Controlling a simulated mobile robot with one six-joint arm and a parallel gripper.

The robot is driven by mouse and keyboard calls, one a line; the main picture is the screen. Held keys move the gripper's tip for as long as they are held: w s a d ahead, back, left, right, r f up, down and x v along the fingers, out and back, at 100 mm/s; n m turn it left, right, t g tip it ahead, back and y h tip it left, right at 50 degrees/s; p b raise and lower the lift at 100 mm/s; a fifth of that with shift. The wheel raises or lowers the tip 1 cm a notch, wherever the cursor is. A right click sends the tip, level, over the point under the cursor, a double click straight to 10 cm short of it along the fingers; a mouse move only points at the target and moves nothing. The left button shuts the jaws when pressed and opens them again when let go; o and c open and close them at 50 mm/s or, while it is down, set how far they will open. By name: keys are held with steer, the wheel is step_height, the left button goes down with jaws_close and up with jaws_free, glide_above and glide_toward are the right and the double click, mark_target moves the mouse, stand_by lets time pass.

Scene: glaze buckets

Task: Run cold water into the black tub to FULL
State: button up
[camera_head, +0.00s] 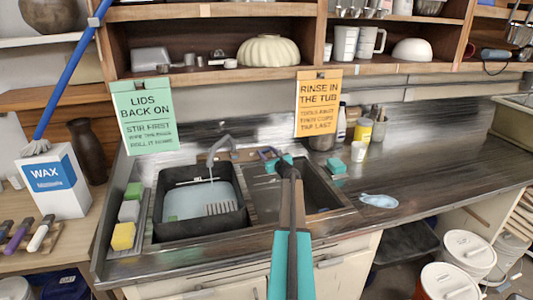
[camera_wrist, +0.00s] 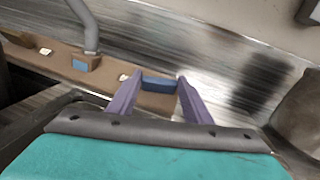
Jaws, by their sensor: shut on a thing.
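The black tub (camera_head: 243,219) stands in the left sink basin, under the grey spout (camera_head: 219,143). Pale bluish water (camera_head: 187,203) lies in it, with its surface below the rim; a striped patch shows at its right side. My gripper (camera_head: 267,153) reaches over the sink to the brown tap ledge at the back. In the wrist view its purple fingers are shut on a blue tap handle (camera_wrist: 159,84), right of the spout base (camera_wrist: 91,45). Another blue piece (camera_wrist: 81,65) sits at the spout base.
The right basin (camera_head: 322,193) looks empty, partly behind my arm. Sponges (camera_head: 123,236) line the left edge. A wax box (camera_head: 53,182) stands at left. Two signs (camera_head: 145,116) (camera_head: 318,103) hang from the shelf.

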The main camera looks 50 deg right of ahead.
steer(key=shift+s+d+r+n+t+y+b, duration=0.1)
steer(key=shift+d+n+t+y+b, duration=0.15)
steer(key=shift+n+y, duration=0.45)
steer(key=shift+d+n+t+y+b, duration=0.15)
steer(key=shift+n+y+b, duration=0.15)
steer(key=shift+n+y, duration=0.35)
steer(key=shift+a+n, duration=0.1)
steer(key=shift+n, duration=0.35)
steer(key=o, duration=1.1)
steer(key=shift+a, duration=0.1)
steer(key=shift+c, duration=0.2)
steer(key=shift+s, duration=0.1)
steer(key=shift+s+a+b, duration=0.2)
steer(key=shift+s+b, duration=0.1)
steer(key=shift+s, duration=0.35)
steer(key=b+v, duration=0.3)
steer(key=v, duration=0.9)
steer(key=shift+s, duration=0.2)
